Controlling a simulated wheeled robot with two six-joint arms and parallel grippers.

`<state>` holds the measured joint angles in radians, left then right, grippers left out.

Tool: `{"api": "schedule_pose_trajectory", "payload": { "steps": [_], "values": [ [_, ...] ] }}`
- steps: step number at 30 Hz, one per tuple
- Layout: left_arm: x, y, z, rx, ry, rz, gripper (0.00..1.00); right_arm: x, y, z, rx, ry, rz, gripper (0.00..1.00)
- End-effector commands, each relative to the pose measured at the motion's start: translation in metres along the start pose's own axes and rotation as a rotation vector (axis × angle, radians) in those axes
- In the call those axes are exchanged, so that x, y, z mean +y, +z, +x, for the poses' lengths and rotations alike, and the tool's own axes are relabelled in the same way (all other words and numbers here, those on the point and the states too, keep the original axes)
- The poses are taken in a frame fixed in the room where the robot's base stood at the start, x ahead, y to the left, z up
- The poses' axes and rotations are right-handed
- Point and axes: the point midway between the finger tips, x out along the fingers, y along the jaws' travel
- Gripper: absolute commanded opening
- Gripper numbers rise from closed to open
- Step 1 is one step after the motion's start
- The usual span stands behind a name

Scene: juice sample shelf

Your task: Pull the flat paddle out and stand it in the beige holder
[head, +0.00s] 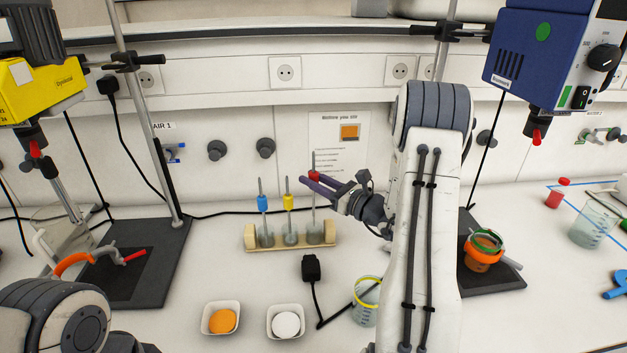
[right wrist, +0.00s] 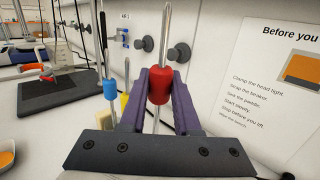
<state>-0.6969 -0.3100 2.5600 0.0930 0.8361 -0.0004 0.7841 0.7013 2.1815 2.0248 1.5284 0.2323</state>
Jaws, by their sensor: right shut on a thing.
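The beige holder (head: 249,240) stands on the bench near the middle. A paddle with a blue collar (head: 263,203) and one with a yellow collar (head: 289,203) stand upright in it. My right gripper (head: 309,179) is shut on the red collar (head: 315,175) of a third paddle, upright over the holder's right end. Its shaft runs down to the holder; I cannot tell whether its foot is seated. In the right wrist view the purple fingers (right wrist: 160,80) grip the red collar (right wrist: 159,84) from both sides. My left gripper is out of view.
A yellow stirrer (head: 40,85) hangs at left and a blue stirrer (head: 545,60) at right. An orange-strapped beaker (head: 482,252) stands below the blue one. Two small dishes, one orange (head: 222,320) and one white (head: 287,325), and a black plug (head: 311,267) lie in front of the holder.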

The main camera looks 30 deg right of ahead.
Motion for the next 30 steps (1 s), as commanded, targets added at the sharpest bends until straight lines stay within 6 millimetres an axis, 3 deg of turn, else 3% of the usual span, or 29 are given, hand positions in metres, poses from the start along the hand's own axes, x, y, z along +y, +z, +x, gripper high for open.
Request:
{"api": "schedule_pose_trajectory", "payload": {
  "steps": [30],
  "values": [
    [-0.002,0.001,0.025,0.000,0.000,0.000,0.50,0.000,-0.027,-0.003,0.000,0.000,0.000,0.00]
  ]
}}
